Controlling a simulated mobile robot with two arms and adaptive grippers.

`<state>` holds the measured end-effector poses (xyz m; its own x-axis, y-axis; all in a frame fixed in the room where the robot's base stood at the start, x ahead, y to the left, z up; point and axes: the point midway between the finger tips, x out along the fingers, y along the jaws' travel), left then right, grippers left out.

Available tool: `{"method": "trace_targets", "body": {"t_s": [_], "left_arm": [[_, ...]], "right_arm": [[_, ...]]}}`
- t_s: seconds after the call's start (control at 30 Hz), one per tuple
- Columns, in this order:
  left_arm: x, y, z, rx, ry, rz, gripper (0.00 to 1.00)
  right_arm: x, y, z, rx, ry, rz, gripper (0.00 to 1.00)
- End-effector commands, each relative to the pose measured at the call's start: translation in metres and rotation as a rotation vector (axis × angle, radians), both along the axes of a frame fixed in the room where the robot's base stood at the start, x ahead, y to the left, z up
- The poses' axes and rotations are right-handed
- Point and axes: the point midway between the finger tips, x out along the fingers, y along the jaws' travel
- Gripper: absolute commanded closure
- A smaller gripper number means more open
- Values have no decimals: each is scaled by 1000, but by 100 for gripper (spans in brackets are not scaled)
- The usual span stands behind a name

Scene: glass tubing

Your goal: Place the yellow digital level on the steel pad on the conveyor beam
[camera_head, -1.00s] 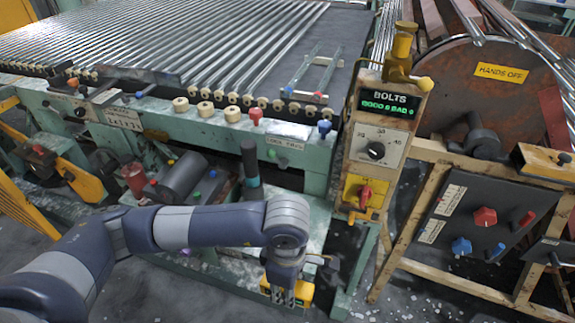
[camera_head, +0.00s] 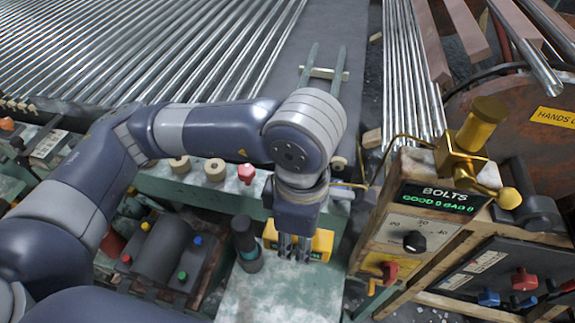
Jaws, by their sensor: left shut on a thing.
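The yellow digital level (camera_head: 322,243) shows on both sides of my left gripper's fingers, below the green conveyor beam (camera_head: 205,195). My left gripper (camera_head: 293,250) points down and is shut on the level. The level looks roughly horizontal over a pale green metal surface (camera_head: 270,297). I cannot tell whether it touches that surface. I cannot make out the steel pad for certain; my left arm covers part of the beam. My right gripper is not in view.
A dark upright cylinder (camera_head: 246,246) stands close to the left of the level. The BOLTS control box (camera_head: 440,198), with a brass fitting (camera_head: 478,128) on top, stands to the right.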

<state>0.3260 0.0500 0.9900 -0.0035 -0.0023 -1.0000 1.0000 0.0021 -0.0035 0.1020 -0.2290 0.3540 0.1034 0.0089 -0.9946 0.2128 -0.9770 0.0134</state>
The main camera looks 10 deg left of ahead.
Motion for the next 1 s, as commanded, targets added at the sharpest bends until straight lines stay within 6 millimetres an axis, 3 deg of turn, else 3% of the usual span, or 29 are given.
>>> {"method": "trace_targets", "body": {"t_s": [0.27, 0.6, 0.83, 1.0], "left_arm": [[63, 21, -2, 2, 2, 12, 100], [137, 43, -11, 0, 0, 5, 100], [148, 47, -19, 1, 1, 1, 100], [147, 47, -40, 1, 4, 1, 100]], "right_arm": [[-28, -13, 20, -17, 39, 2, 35], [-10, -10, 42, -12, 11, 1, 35], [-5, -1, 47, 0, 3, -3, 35], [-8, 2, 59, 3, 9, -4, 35]]}}
